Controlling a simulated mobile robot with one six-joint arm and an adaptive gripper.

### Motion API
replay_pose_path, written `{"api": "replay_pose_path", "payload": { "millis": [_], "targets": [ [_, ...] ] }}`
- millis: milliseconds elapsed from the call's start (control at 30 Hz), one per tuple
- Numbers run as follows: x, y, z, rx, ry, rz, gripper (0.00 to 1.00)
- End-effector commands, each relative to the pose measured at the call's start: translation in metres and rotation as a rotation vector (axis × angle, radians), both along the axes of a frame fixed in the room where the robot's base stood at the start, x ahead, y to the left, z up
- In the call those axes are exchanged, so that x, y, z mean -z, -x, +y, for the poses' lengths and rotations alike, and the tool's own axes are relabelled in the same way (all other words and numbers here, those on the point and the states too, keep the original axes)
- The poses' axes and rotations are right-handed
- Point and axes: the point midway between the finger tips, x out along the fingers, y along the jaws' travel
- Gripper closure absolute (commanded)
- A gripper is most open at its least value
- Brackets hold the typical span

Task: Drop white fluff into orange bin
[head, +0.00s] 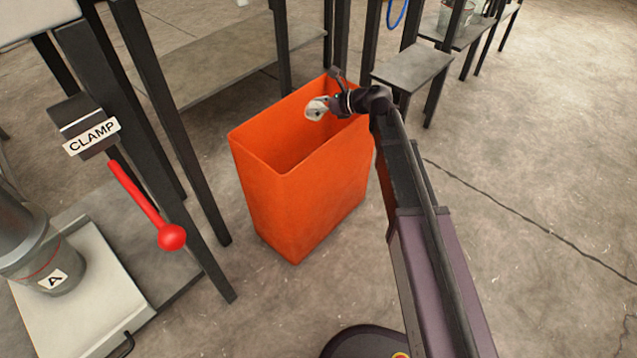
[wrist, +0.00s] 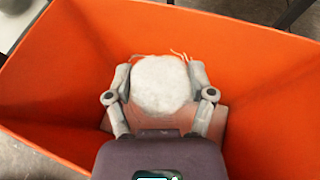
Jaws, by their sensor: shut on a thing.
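The orange bin (head: 310,190) stands on the concrete floor, tall, rectangular and open at the top. My gripper (head: 317,107) is over the bin's opening, near its far right end. In the wrist view my gripper (wrist: 158,88) is shut on a rounded clump of white fluff (wrist: 158,84), with a finger on each side. The orange bin (wrist: 65,65) surrounds it in that view, its walls on several sides. A paler reddish-brown patch (wrist: 217,122) shows below and beside the fingers; I cannot tell what it is.
A clamp sign (head: 92,135) and a lever with a red knob (head: 171,237) are on the frame at left. A metal canister marked A (head: 45,265) stands on a pale plate. Dark frame legs stand behind the bin. Open floor (head: 540,200) lies to the right.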

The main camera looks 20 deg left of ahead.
Motion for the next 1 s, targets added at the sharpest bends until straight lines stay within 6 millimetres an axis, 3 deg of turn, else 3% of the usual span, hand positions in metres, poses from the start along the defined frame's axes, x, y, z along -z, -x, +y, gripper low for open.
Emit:
{"api": "replay_pose_path", "payload": {
  "millis": [500, 533, 633, 1000],
  "targets": [
    [0.0067, 0.0005, 0.0007, -0.001, 0.000, 0.000, 0.62],
    [0.0066, 0.0005, 0.0009, -0.001, 0.000, 0.000, 0.27],
    [0.0067, 0.0006, 0.0010, -0.001, 0.000, -0.001, 0.00],
    [0.0067, 0.0008, 0.0014, -0.002, 0.000, 0.000, 0.00]
  ]
}}
